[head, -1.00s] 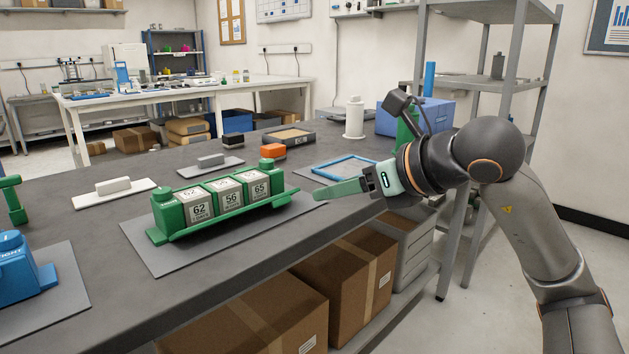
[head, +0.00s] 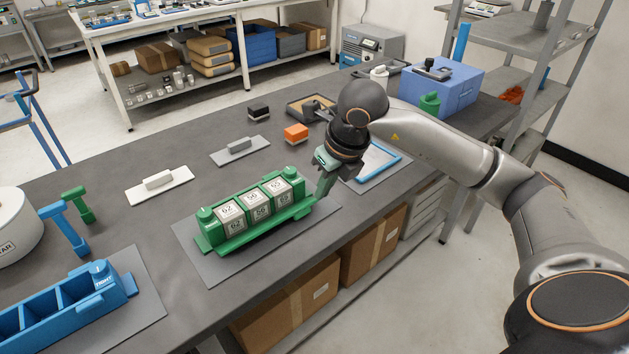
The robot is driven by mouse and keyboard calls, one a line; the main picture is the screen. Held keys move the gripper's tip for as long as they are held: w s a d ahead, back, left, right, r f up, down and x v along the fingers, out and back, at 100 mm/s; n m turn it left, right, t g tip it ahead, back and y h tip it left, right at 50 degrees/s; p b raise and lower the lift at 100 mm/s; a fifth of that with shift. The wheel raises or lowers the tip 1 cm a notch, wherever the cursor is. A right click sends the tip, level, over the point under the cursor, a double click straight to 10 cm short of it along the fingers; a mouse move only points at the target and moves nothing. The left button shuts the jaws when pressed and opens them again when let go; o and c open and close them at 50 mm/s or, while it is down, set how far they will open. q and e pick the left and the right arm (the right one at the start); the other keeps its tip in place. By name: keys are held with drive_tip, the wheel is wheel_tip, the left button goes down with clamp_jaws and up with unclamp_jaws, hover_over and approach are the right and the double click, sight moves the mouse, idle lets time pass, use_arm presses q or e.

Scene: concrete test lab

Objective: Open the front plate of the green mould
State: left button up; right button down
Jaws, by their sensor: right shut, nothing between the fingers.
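The green mould (head: 207,222) sits on a grey mat (head: 222,276) in the middle of the bench. It holds grey cubes (head: 262,206) in a row, with numbers on their tops and front faces. Its front plate (head: 262,236) is a long green strip low along the near side, and the cubes' front faces show above it. My right gripper (head: 322,195) points down at the mould's right end, shut and empty. Its tips are close to the plate's right end; I cannot tell whether they touch. My left gripper is not in view.
A blue mould (head: 120,285) stands at the front left, with blue (head: 68,228) and green (head: 78,205) T-handled tools behind it. A white float (head: 158,182), grey float (head: 239,148) and orange block (head: 296,132) lie behind the green mould. A blue frame (head: 385,165) lies to the right.

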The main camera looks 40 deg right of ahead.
sight(311, 221)
drive_tip(key=shift+g, duration=0.3)
drive_tip(key=x, duration=1)
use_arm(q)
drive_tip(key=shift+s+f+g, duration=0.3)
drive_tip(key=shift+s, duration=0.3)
use_arm(e)
drive_tip(key=shift+r, duration=0.1)
